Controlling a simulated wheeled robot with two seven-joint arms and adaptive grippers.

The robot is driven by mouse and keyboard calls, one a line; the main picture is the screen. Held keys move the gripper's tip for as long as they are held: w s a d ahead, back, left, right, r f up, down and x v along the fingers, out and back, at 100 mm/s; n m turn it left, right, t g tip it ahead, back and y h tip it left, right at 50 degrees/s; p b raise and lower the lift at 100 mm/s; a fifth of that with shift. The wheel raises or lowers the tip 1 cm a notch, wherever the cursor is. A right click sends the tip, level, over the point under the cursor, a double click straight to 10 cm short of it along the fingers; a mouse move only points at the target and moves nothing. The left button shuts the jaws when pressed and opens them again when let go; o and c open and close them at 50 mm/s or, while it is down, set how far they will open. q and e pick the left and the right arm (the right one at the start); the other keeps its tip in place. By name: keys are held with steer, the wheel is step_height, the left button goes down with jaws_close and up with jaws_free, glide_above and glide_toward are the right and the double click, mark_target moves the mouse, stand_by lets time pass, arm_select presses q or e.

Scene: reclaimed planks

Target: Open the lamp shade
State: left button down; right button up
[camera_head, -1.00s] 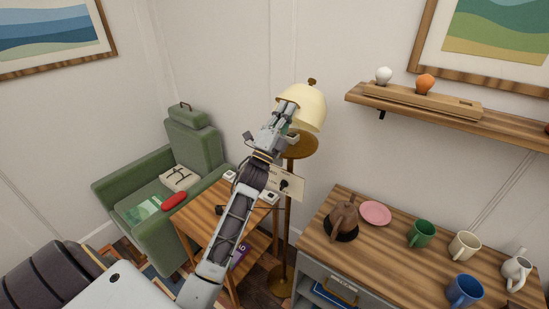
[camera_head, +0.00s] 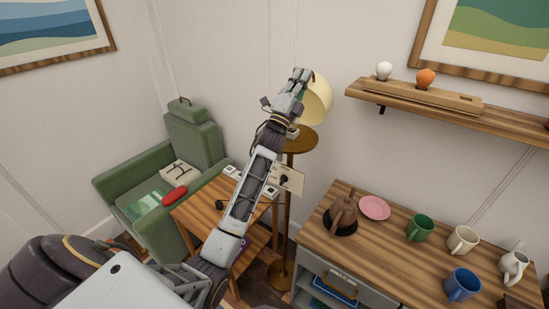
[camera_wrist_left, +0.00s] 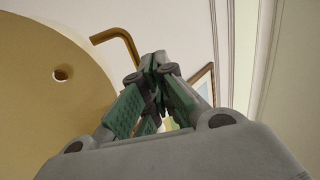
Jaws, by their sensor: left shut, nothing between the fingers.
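The lamp shade (camera_head: 319,100) is a cream dome at the top of the floor lamp, above its round brown plate (camera_head: 299,139). The shade now looks tipped, with its curved side to the right. My left gripper (camera_head: 301,73) is shut and empty, raised at the shade's upper left and hiding part of it. I cannot tell whether it touches the shade. In the left wrist view the closed fingers (camera_wrist_left: 155,85) point away from the camera. A large gold surface with a small hole (camera_wrist_left: 62,74) and a bent brass rod (camera_wrist_left: 122,42) show beside them. My right gripper is not in view.
A wall shelf (camera_head: 450,112) with a white and an orange bulb is to the right. A wooden cabinet (camera_head: 400,262) holds mugs, a brown pot and a pink plate. A small wooden table (camera_head: 195,215) and green armchair (camera_head: 150,190) stand to the left.

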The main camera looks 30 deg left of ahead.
mark_target(316, 73)
arm_select(q)
steer(key=w, duration=0.2)
steer(key=w+r+b, duration=0.1)
steer(key=w, duration=0.3)
steer(key=shift+d+r, duration=0.25)
steer(key=shift+w+d+r, duration=0.1)
steer(key=shift+w+r, duration=0.05)
steer(key=shift+w, duration=1.1)
steer(key=shift+w+g+p, duration=0.35)
steer(key=shift+w+g, duration=0.15)
steer(key=shift+w, duration=0.65)
steer(key=shift+w+d, duration=0.1)
steer(key=shift+w, duration=0.25)
